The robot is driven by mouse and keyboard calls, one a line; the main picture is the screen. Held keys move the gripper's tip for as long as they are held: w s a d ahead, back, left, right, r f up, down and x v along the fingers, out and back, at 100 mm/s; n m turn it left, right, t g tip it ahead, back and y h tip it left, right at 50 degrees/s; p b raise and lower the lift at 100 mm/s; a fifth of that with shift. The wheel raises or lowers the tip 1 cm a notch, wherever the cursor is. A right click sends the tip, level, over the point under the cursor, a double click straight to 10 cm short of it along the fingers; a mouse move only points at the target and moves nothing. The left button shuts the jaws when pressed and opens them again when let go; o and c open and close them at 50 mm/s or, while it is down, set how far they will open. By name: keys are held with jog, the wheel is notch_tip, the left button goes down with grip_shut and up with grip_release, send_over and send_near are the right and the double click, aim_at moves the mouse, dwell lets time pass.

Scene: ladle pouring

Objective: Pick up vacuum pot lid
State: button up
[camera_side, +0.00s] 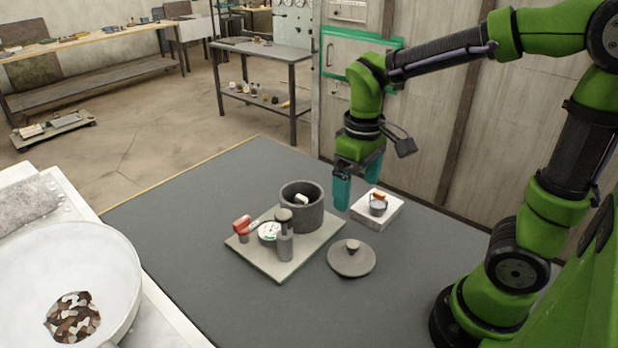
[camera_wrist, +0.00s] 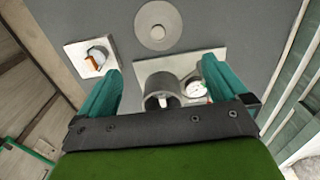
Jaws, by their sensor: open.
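The vacuum pot lid (camera_side: 351,258) is a grey disc with a small round knob, lying flat on the dark table in front of the pot. It also shows at the top of the wrist view (camera_wrist: 158,25), clear of my fingers. The grey vacuum pot (camera_side: 302,207) stands uncovered on a pale square plate, with a pale object inside. In the wrist view the pot (camera_wrist: 160,90) lies between my fingers in the picture. My gripper (camera_side: 356,190) is open and empty, pointing down behind the lid, between the pot and a small white block.
The plate (camera_side: 284,262) also bears a gauge (camera_side: 269,233), a red-handled valve (camera_side: 242,226) and a grey cylinder (camera_side: 285,241). A white bowl (camera_side: 78,285) stands left. Table around the lid is clear.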

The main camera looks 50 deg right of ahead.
send_over(354, 244)
jog(key=f, duration=1)
jog(key=shift+a+f, duration=0.2)
jog(key=shift+f, duration=0.05)
jog(key=shift+w+d+f, duration=0.1)
jog(key=shift+f, duration=1.45)
jog(key=shift+w+d+f, duration=0.1)
jog(key=shift+f, duration=1.45)
jog(key=shift+s+f, duration=0.1)
jog(key=shift+s, duration=0.1)
jog(key=c, duration=1.4)
jog(key=shift+c, duration=0.2)
